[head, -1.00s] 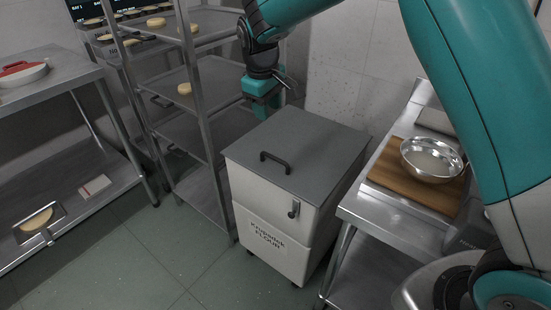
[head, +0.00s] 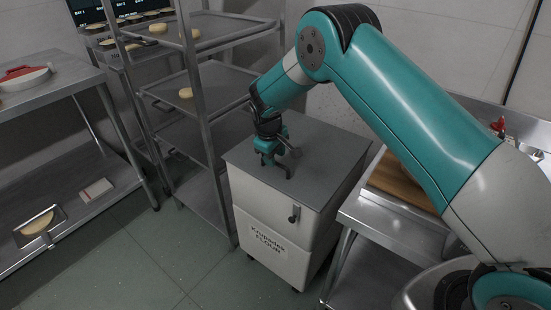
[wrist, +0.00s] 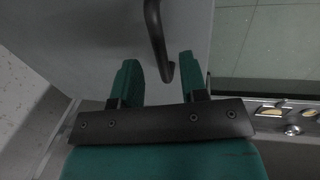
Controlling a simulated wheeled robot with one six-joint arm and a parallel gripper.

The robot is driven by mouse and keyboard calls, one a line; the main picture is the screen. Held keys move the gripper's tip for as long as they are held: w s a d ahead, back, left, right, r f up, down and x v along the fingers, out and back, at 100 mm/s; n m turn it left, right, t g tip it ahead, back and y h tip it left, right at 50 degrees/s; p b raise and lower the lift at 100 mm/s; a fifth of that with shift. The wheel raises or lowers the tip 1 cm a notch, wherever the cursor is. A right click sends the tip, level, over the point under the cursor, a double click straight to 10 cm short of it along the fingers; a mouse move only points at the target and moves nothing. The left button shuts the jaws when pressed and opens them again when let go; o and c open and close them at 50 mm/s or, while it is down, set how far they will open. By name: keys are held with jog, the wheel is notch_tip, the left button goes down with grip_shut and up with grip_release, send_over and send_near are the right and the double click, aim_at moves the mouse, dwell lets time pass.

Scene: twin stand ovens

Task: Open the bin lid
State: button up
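The flour bin (head: 268,240) is a white box with a flat grey lid (head: 318,160), which lies shut. A dark bar handle (head: 284,172) stands on the lid; my gripper partly covers it in the head view. My gripper (head: 270,162) is over the lid, at the handle. In the wrist view my gripper (wrist: 160,75) has its two green fingers apart. The handle (wrist: 157,40) reaches down to between the fingertips there, with gaps on both sides. A small latch (head: 294,214) is on the bin's front.
A metal rack (head: 200,120) with round doughs stands close on the bin's left. A steel table (head: 385,210) with a wooden board (head: 395,180) is close on the right. Open floor (head: 150,265) lies in front and left.

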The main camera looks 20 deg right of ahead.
jog(key=shift+w+d+f, duration=0.15)
jog(key=shift+f, duration=0.9)
